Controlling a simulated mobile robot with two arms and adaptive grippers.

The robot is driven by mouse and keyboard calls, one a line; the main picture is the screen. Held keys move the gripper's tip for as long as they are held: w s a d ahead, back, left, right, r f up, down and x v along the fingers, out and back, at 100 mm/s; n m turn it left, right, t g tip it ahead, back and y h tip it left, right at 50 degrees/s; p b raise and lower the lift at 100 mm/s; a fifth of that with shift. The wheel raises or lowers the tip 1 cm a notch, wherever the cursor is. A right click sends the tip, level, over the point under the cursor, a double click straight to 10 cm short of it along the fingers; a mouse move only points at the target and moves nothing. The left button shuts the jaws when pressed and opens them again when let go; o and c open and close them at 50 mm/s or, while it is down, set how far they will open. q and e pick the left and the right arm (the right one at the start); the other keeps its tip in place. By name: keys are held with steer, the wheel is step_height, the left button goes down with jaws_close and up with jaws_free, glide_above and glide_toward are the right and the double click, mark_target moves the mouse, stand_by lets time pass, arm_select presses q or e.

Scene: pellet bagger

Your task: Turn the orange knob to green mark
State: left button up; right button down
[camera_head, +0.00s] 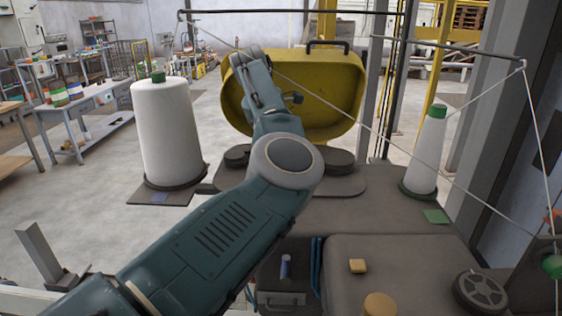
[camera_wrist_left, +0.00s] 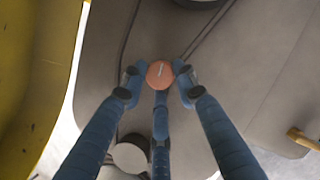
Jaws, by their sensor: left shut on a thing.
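The orange knob (camera_wrist_left: 160,73) is a small round cap in the left wrist view, with a pale line across its face. My left gripper (camera_wrist_left: 160,80) has its blue fingers closed around the knob, with fingertips at its left, right and lower sides. The knob is hidden in the head view, where my left arm lies across the middle of the machine. No green mark shows beside the knob in the left wrist view, so I cannot tell how its line stands to it. My right gripper is not in view.
A yellow housing (camera_head: 338,110) stands behind my left arm. A big white thread cone (camera_head: 168,130) is at left and a smaller one (camera_head: 427,150) at right, with thread strung overhead. A green patch (camera_head: 436,216) lies by the smaller cone. A black dial (camera_head: 480,292) is front right.

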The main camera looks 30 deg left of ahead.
arm_select(q)
steer(key=shift+w+a+r+m+h, duration=0.1)
steer(key=shift+w+r+m+h, duration=0.1)
steer(key=shift+m, duration=0.3)
steer(key=shift+w+r+m+h, duration=0.1)
steer(key=shift+m+h, duration=0.1)
steer(key=shift+m, duration=0.3)
steer(key=shift+r+m+h, duration=0.1)
steer(key=shift+m+h, duration=0.2)
steer(key=shift+m, duration=0.5)
steer(key=shift+m+g+h+p, duration=0.3)
steer(key=shift+m+h+p, duration=0.1)
steer(key=shift+m+p, duration=0.55)
steer(key=shift+w+m+p, duration=0.1)
steer(key=shift+m+p, duration=0.35)
steer(key=shift+m, duration=0.2)
